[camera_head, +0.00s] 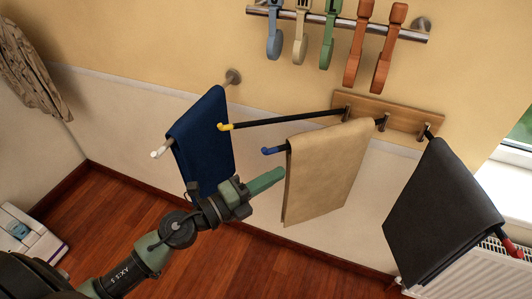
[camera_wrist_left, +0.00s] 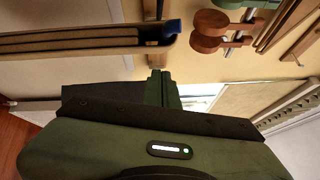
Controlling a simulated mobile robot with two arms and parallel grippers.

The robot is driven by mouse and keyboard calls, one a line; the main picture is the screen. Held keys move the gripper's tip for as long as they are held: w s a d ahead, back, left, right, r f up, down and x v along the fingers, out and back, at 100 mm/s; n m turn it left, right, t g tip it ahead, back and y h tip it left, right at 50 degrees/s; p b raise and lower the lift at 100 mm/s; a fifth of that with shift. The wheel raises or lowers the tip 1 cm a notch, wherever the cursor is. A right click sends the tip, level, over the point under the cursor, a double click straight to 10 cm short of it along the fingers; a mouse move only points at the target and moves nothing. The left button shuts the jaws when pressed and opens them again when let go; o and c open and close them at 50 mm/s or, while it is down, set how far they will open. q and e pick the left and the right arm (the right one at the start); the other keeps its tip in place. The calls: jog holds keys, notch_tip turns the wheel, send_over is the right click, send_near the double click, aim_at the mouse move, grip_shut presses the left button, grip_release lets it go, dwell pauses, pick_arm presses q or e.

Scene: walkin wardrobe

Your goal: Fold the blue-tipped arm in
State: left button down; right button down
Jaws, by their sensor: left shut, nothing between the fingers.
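The blue-tipped arm (camera_head: 270,150) sticks out from a wooden wall board (camera_head: 428,121), with a tan cloth (camera_head: 325,175) draped over it. Its blue tip points left, clear of the cloth. The blue tip (camera_wrist_left: 173,31) also shows at the top of the left wrist view, beside the cloth's folded edges (camera_wrist_left: 75,40). My left gripper (camera_head: 265,181) is shut and empty, below the blue tip and left of the tan cloth in the head view. Its closed fingers (camera_wrist_left: 161,88) show below the tip in the wrist view. My right gripper is not in view.
The bare yellow-tipped arm (camera_head: 280,119) extends left from the board. The red-tipped arm carries a dark cloth (camera_head: 435,215) above a white radiator (camera_head: 470,275). A navy cloth (camera_head: 205,140) hangs on a white-tipped bar. Several coloured items hang from a rail (camera_head: 345,27) above.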

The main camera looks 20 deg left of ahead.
pick_arm(q)
jog(key=w+a, duration=0.2)
jog(key=w, duration=0.1)
jog(key=shift+a+r, duration=0.35)
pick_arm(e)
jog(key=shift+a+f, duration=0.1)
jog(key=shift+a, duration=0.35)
pick_arm(q)
jog(key=w+a+b, duration=0.1)
jog(key=w+a, duration=0.2)
jog(key=shift+w+a, duration=0.1)
jog(key=shift+w, duration=0.1)
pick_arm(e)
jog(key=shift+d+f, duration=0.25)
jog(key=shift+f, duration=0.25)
pick_arm(q)
jog(key=shift+f+b, duration=0.1)
jog(key=shift+b, duration=0.2)
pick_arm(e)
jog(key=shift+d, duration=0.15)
